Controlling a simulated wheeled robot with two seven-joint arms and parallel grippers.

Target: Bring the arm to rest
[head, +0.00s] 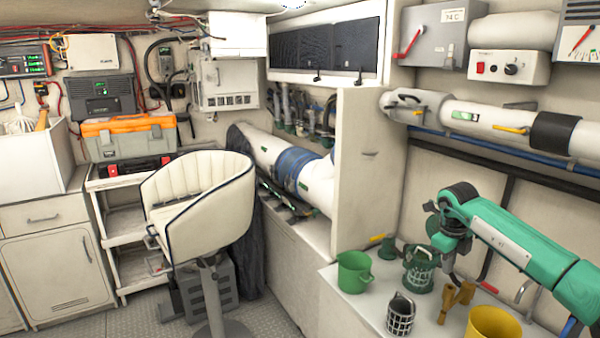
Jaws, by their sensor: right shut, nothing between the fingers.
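My right arm (515,240) is green with a pale label plate and comes in from the right edge. It reaches over the white counter and bends down at a dark joint. My right gripper (452,272) hangs at its end, shut and empty, above the counter near a green lantern-like container (420,268) and a brown wooden piece (455,299). Its fingertips are small and dark, and I cannot tell whether they touch anything. My left gripper and arm are not in view.
The white counter (352,312) also holds a green bucket (354,272), a dark caged item (401,314) and a yellow bucket (492,324). A cream swivel chair (198,200) stands on the floor. A white pipe (480,117) runs along the right wall above my arm.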

